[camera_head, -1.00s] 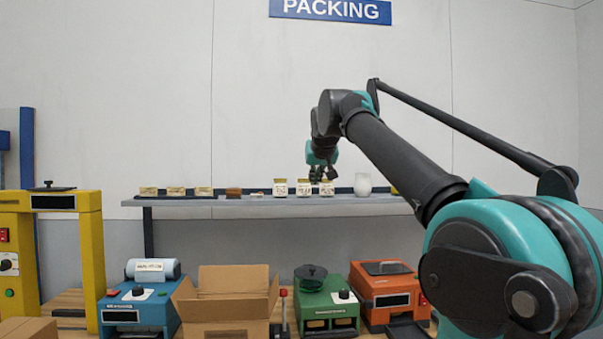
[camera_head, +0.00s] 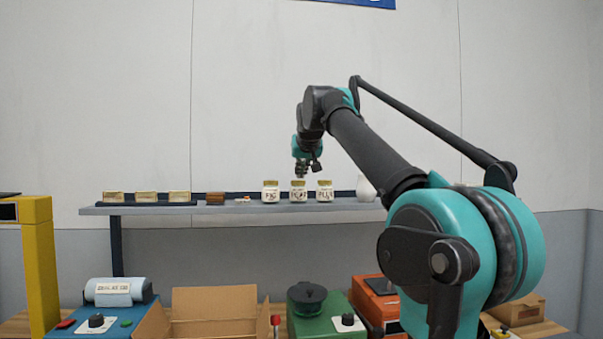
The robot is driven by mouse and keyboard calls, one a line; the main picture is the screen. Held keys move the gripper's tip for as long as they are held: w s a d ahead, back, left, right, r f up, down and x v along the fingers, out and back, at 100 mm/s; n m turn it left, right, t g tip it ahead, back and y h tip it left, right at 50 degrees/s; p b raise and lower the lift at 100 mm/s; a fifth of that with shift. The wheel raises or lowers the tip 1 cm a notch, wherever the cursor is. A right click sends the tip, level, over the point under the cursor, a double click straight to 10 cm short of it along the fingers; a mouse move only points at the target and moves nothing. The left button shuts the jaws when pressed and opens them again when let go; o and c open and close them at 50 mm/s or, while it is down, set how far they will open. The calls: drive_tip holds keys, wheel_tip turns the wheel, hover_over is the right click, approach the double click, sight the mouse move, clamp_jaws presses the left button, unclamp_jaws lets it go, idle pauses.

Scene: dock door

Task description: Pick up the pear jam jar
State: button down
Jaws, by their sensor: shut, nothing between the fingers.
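Three glass jars with gold lids and white labels stand upright in a row on a grey shelf (camera_head: 230,210). The left one is the fig jar (camera_head: 270,192). The middle one, its label small and blurred but seeming to read PEAR, is the pear jam jar (camera_head: 298,192). The right one seems to be the plum jar (camera_head: 324,192). My gripper (camera_head: 302,174) points down, shut and empty, just above the middle jar in the picture. I cannot tell its exact depth or whether it touches the lid.
A white rounded jar (camera_head: 365,188) stands right of the row, partly behind my arm. A brown block (camera_head: 215,198) and several small boxes (camera_head: 146,198) lie left. Below are an open carton (camera_head: 220,305) and blue, green (camera_head: 310,325) and orange machines (camera_head: 378,300).

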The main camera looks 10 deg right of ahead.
hover_over(298, 192)
drive_tip(key=w, duration=0.2)
drive_tip(key=shift+w+d, duration=0.1)
drive_tip(key=shift+w, duration=0.05)
drive_tip(key=shift+w+f, duration=0.15)
drive_tip(key=shift+f, duration=0.65)
drive_tip(key=shift+s, duration=0.2)
drive_tip(key=shift+s+f, duration=0.1)
drive_tip(key=shift+s, duration=1.8)
drive_tip(key=shift+r, duration=0.7)
